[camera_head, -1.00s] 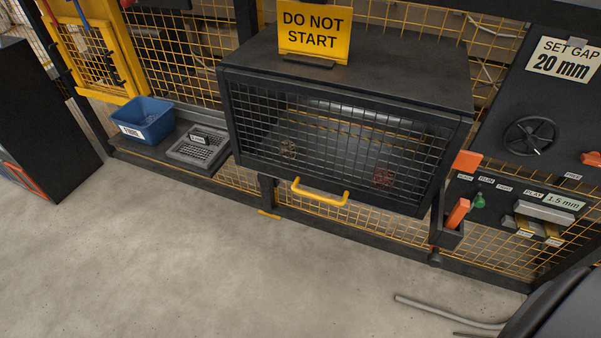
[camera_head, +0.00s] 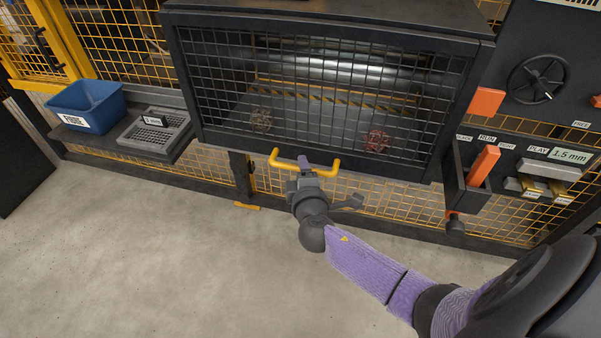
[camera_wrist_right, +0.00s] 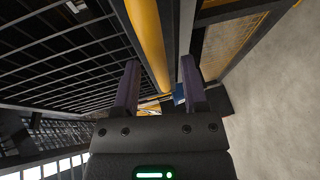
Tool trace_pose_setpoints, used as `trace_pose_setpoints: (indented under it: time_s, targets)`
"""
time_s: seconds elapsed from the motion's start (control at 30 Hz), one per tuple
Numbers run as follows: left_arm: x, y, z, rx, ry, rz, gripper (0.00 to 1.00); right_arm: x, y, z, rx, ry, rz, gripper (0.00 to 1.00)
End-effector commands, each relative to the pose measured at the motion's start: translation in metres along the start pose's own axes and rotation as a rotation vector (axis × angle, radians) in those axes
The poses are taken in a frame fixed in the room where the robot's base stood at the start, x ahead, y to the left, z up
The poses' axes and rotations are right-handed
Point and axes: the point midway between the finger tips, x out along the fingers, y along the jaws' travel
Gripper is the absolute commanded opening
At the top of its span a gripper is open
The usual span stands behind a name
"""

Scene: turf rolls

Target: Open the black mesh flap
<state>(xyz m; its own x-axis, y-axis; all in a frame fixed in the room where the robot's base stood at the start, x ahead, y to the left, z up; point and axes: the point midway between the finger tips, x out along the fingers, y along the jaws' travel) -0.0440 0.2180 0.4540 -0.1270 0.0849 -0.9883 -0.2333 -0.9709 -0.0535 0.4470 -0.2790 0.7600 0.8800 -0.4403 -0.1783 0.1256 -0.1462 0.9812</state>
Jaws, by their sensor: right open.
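The black mesh flap (camera_head: 310,105) hangs closed over the front of a dark box in the head view. Its yellow handle (camera_head: 325,170) runs along the flap's bottom edge. My right gripper (camera_head: 304,164) is at the handle, near its left half. In the right wrist view the yellow handle bar (camera_wrist_right: 148,45) passes between the two open fingers (camera_wrist_right: 160,85), closer to the left finger. The mesh fills the left of that view. I cannot tell if a finger touches the bar. My left gripper is not in view.
A blue bin (camera_head: 88,106) and a grey tray (camera_head: 155,133) stand on a ledge to the left. A handwheel (camera_head: 537,79) is at far right. Open concrete floor (camera_head: 170,270) lies in front.

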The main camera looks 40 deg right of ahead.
Motion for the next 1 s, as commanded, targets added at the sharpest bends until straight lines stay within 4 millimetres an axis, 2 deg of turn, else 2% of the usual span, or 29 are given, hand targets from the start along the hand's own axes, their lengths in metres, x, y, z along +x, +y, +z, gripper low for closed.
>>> trace_pose_setpoints:
  time_s: [0.13,0.37,0.4,0.6,0.67,1.0]
  targets:
    - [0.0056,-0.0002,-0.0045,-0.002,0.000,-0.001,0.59,0.0127,-0.0012,0.0003,0.000,-0.001,-0.001,0.55]
    - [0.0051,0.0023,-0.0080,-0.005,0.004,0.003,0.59,0.0139,0.0000,0.0002,0.001,-0.001,-0.002,0.55]
    - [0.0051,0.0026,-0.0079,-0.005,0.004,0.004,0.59,0.0139,-0.0001,0.0002,0.001,-0.001,-0.002,0.53]
    - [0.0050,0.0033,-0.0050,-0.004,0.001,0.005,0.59,0.0137,-0.0003,0.0002,0.001,-0.001,-0.002,0.11]
    - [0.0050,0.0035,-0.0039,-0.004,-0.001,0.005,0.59,0.0137,-0.0003,0.0002,0.001,-0.001,-0.002,0.00]
    - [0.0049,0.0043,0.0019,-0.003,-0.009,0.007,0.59,0.0136,-0.0006,0.0002,0.001,-0.001,-0.003,0.00]
